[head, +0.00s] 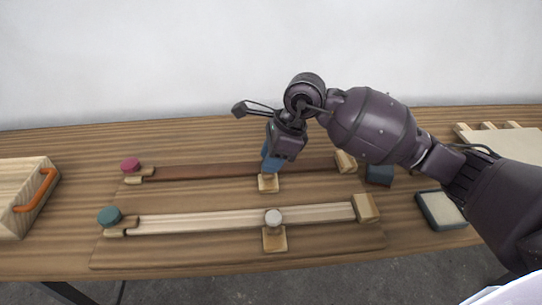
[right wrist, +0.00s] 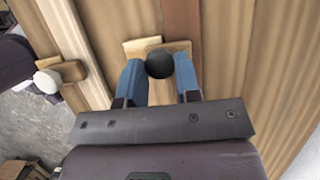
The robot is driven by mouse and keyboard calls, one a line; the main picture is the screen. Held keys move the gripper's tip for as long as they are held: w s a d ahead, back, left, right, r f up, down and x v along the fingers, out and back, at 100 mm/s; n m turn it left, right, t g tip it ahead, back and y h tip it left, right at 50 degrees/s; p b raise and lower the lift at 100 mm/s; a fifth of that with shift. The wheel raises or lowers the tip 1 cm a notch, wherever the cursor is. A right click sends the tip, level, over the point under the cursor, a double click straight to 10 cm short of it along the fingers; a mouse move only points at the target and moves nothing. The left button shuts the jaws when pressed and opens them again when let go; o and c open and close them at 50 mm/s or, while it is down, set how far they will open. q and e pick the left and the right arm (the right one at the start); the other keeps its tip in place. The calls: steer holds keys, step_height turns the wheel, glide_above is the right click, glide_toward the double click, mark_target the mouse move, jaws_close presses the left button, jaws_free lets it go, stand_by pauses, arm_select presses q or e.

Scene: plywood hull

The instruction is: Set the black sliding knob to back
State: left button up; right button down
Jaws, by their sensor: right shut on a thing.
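The black sliding knob (right wrist: 159,63) shows in the right wrist view between the two blue fingers of my right gripper (head: 271,163), which is shut on it. In the head view the gripper hides the knob. The knob's wooden slider block (head: 268,184) shows below the fingers, on the dark brown rail (head: 205,171), right of the rail's middle. My left gripper is not in view.
Nearer to me, a pale rail (head: 190,222) carries a white knob (head: 273,216). A pink knob (head: 130,165) and a teal knob (head: 109,216) stand at the rails' left ends. A wooden box with an orange handle (head: 35,190) is at left, a dark blue block (head: 379,175) at right.

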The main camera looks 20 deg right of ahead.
steer(key=s, duration=0.1)
steer(key=s+p, duration=0.1)
steer(key=shift+s+a+r, duration=0.2)
steer(key=shift+s+a, duration=0.1)
steer(key=shift+a, duration=0.05)
steer(key=shift+s+f, duration=0.1)
steer(key=shift+s, duration=0.1)
steer(key=shift+w+f, duration=0.1)
steer(key=c, duration=0.8)
jaws_free()
steer(key=shift+d+r, duration=0.1)
steer(key=shift+r, duration=0.15)
steer(key=p+v, duration=0.1)
steer(key=v, duration=0.9)
steer(key=shift+p, duration=0.3)
